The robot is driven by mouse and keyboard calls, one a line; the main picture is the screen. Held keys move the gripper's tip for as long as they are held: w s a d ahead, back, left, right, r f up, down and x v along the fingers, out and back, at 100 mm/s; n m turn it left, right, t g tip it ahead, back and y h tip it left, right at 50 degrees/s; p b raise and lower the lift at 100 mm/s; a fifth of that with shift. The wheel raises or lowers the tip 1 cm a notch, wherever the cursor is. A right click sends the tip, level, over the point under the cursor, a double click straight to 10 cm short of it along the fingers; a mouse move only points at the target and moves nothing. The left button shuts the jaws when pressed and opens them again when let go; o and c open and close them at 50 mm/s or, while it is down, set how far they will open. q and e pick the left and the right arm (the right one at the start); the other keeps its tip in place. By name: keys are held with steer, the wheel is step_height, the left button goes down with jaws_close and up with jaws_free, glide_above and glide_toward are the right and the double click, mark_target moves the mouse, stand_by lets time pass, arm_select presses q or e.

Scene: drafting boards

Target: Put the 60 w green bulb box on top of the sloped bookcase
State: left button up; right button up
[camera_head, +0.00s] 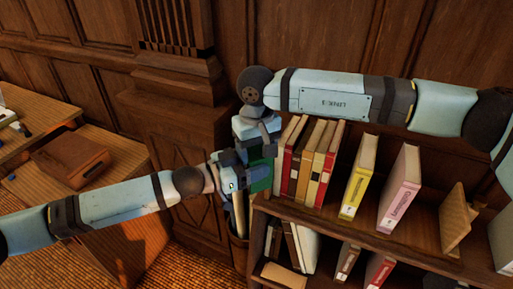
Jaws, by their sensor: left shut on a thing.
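The green bulb box (260,176) shows as a small green patch at the left end of the sloped bookcase (411,232). Most of it is hidden behind my grippers and wrists, and its print cannot be read. My left gripper (241,177) comes in from the left and is shut on the green box. My right arm reaches across above the bookcase and bends down, so its gripper (254,152) is close to the left one and the box. I cannot make out the right fingers.
Several upright books (312,163) fill the left of the bookcase's upper shelf, with a yellow book (358,178) and a pink book (399,190) farther right. Gaps separate these. More books stand below. A wooden desk (113,150) with a brown case (70,157) is at left.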

steer(key=shift+c, duration=1.1)
arm_select(q)
steer(key=o, duration=1)
